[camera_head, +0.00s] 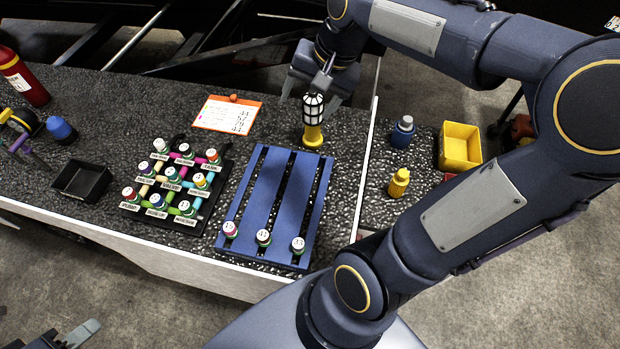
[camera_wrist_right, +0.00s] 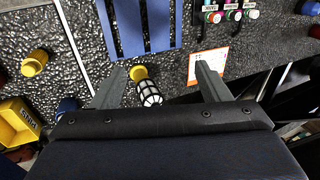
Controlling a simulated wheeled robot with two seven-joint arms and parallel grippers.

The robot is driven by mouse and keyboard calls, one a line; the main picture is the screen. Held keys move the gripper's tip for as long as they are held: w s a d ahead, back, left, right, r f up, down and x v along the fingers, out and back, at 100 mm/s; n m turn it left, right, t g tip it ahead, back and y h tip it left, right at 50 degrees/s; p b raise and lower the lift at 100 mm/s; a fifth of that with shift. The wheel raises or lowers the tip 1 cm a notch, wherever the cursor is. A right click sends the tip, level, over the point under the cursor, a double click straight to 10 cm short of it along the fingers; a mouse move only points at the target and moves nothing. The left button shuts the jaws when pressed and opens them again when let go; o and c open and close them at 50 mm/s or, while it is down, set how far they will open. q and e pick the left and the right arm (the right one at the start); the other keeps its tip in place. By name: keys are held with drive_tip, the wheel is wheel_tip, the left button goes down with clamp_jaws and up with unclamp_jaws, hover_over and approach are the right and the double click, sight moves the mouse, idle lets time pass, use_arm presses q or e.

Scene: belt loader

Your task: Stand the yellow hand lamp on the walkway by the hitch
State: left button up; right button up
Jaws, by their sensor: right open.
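The yellow hand lamp (camera_head: 313,122) stands upright on the dark textured surface, just behind the blue slatted rack. It has a yellow base and a black-and-white caged head. In the right wrist view the lamp (camera_wrist_right: 147,88) lies between the spread fingers, closer to the left one. My right gripper (camera_head: 318,88) is open around the lamp's upper part; I cannot tell whether a finger touches it. My left gripper (camera_head: 68,338) is partly cut off at the bottom left, far from the lamp. I cannot identify the hitch for certain.
The blue rack (camera_head: 247,200) holds several round-topped pieces at its front. A labelled grid of pieces (camera_head: 208,205), a black tray (camera_head: 68,192) and an orange-edged card (camera_head: 226,128) lie left.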

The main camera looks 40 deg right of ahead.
drive_tip(key=s+a+f+n+t, duration=0.1)
drive_tip(key=s+a+f+n, duration=0.1)
drive_tip(key=s+a+n, duration=0.2)
drive_tip(key=s+a+f+n+t+y, duration=0.1)
drive_tip(key=s+a+n, duration=0.3)
drive_tip(key=s, duration=0.5)
drive_tip(key=shift+a+f+y, duration=0.3)
drive_tip(key=shift+a+f, duration=0.45)
drive_tip(key=shift+a, duration=0.3)
